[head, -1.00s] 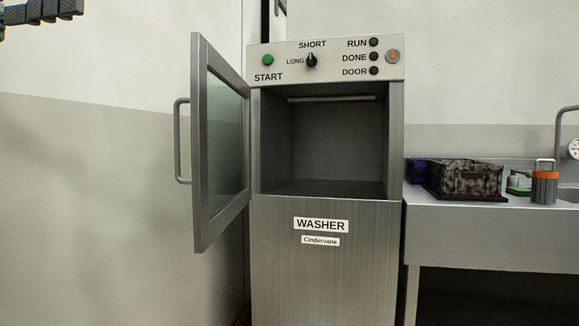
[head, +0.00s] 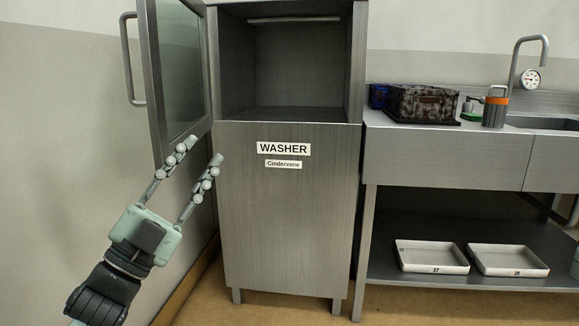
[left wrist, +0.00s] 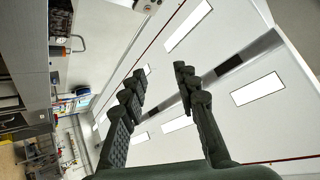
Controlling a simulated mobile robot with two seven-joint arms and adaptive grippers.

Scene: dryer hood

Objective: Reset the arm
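My left gripper (head: 199,157) is in the lower left of the head view, pointing up, with its fingers spread and nothing between them. In the picture it overlaps the lower corner of the open washer door; I cannot tell whether it touches. In the left wrist view the left gripper (left wrist: 160,82) is also open and empty, with ceiling and lights beyond it. My right gripper is not in view. The steel washer (head: 285,215) stands in the middle, and its chamber looks empty. Its glass door (head: 155,90) stands open to the left.
A steel counter (head: 445,155) with a sink is at right. It holds a dark basket (head: 422,103) and an orange-banded canister (head: 495,108). Two white trays, a left one (head: 432,257) and a right one (head: 508,260), lie on the shelf below. A wall is close on the left.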

